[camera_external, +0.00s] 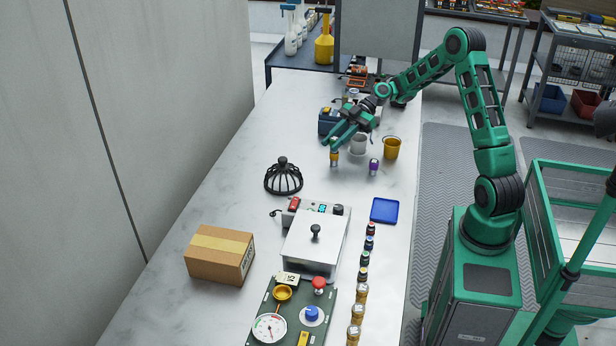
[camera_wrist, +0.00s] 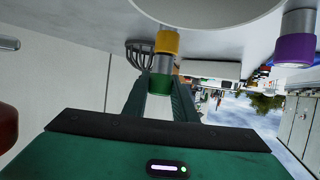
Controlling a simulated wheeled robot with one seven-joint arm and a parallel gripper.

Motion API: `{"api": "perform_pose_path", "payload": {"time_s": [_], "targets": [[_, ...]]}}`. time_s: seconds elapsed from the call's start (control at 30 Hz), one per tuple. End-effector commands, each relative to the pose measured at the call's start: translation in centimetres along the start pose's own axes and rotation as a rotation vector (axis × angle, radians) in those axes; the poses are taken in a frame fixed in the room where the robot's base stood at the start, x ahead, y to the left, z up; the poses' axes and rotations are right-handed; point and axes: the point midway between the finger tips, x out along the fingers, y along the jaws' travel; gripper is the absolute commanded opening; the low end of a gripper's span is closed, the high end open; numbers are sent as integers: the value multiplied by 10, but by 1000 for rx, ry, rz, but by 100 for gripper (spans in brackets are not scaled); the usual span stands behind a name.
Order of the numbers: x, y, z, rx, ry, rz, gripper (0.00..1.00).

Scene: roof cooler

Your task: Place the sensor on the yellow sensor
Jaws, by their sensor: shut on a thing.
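My gripper (camera_external: 336,142) is low over the bench's middle, fingers closed on a green-banded sensor. The wrist view is upside down; the green-banded sensor (camera_wrist: 160,84) sits between the fingertips (camera_wrist: 160,88), its grey end toward the bench. The yellow sensor (camera_wrist: 167,42), also in the external view (camera_external: 334,158), stands upright on the bench, directly under the held one. The two are in line and appear to touch end to end; I cannot tell if weight rests on it. A purple-banded sensor (camera_external: 373,168) stands to the right, also in the wrist view (camera_wrist: 295,50).
A white cup (camera_external: 358,146) and a yellow cup (camera_external: 392,148) stand close right of my gripper. A black wire cage (camera_external: 283,178) is at the left front. A blue tray (camera_external: 384,210), metal press (camera_external: 314,242), small bottles (camera_external: 364,273) and cardboard box (camera_external: 220,258) are nearer the camera.

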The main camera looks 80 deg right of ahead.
Motion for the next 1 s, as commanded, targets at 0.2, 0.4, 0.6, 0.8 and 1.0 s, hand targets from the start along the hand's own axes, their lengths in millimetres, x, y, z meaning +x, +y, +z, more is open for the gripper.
{"api": "perform_pose_path", "payload": {"time_s": [0.2,0.4,0.6,0.8,1.0], "targets": [[0,0,0,-1,0,0,2],[1,0,1,0,0,0,44],[1,0,1,0,0,0,44],[-6,0,0,-1,-1,1,44],[-40,1,0,-1,-1,3,44]]}}
